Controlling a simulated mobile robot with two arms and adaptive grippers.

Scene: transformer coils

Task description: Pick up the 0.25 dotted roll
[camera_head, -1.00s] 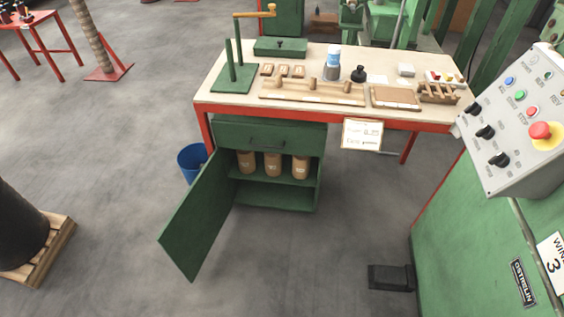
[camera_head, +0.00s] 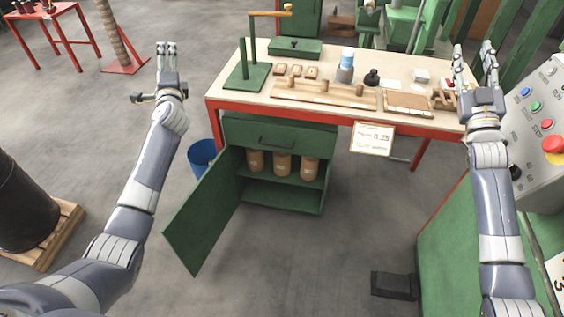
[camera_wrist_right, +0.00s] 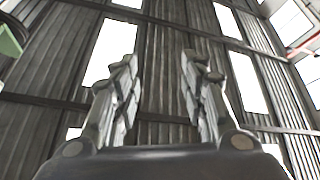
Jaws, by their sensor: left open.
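Several brown rolls stand upright on the upper shelf of the open green cabinet (camera_head: 270,200) under the workbench. They are a left roll (camera_head: 255,160), a middle roll (camera_head: 281,164) and a right roll (camera_head: 308,165). Any markings on them are too small to read, so I cannot tell which is the 0.25 dotted one. A card (camera_head: 371,139) on the bench's front edge appears to read 0.25. My left gripper (camera_head: 166,52) is raised left of the bench, open and empty. My right gripper (camera_head: 476,58) is raised at the bench's right end; its fingers are apart and empty in the right wrist view (camera_wrist_right: 158,85).
The cabinet door (camera_head: 205,215) is swung open to the left. A blue bin (camera_head: 202,158) stands beside the cabinet. The workbench (camera_head: 330,108) carries tools and wooden parts. A control panel (camera_head: 540,110) is at right. The floor before the cabinet is mostly clear.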

